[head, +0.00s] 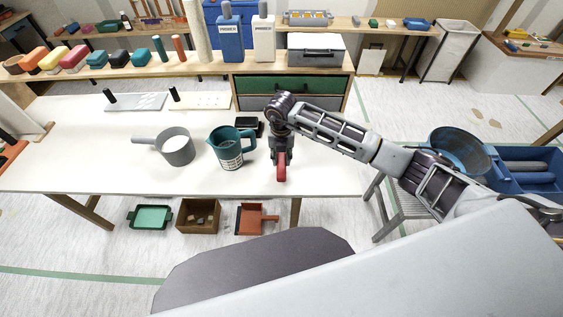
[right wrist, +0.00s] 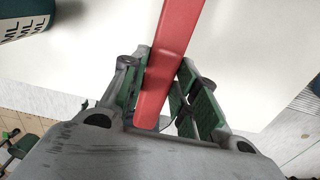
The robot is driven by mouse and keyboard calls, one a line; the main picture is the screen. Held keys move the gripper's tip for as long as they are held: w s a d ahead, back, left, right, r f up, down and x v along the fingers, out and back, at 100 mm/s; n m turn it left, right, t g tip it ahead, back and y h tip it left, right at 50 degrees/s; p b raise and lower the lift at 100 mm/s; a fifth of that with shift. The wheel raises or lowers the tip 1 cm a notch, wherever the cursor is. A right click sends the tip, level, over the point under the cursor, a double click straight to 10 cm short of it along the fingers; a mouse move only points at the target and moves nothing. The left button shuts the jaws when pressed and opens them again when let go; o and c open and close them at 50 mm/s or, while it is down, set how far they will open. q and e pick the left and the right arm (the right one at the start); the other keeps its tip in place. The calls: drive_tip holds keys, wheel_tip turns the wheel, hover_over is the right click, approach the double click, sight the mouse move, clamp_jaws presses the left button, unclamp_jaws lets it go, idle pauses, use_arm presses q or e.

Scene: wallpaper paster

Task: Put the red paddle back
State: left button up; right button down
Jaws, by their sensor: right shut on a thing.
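The red paddle (head: 281,168) is in my right gripper (head: 281,152), near the front right part of the white table. In the right wrist view the red paddle (right wrist: 172,45) is a long flat red bar running up out of the frame, and my right gripper (right wrist: 160,95) is shut on it, with a green-padded finger on each side. In the head view it hangs down near the table's front edge; whether it touches the table I cannot tell. Its far end is out of the wrist view. My left gripper is not in view.
A teal measuring jug (head: 228,152) stands just left of the gripper, a grey saucepan (head: 176,148) farther left. A small black box (head: 248,127) lies behind the jug. The white table (head: 80,165) is clear at front left. A toolbox (head: 316,50) stands on the back shelf.

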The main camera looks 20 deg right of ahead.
drive_tip(key=shift+f, duration=1.8)
drive_tip(key=shift+f, duration=0.15)
drive_tip(key=c, duration=1.1)
unclamp_jaws()
wheel_tip(320, 180, up, 12)
drive_tip(key=shift+s+a+r, duration=0.1)
drive_tip(key=shift+s, duration=0.05)
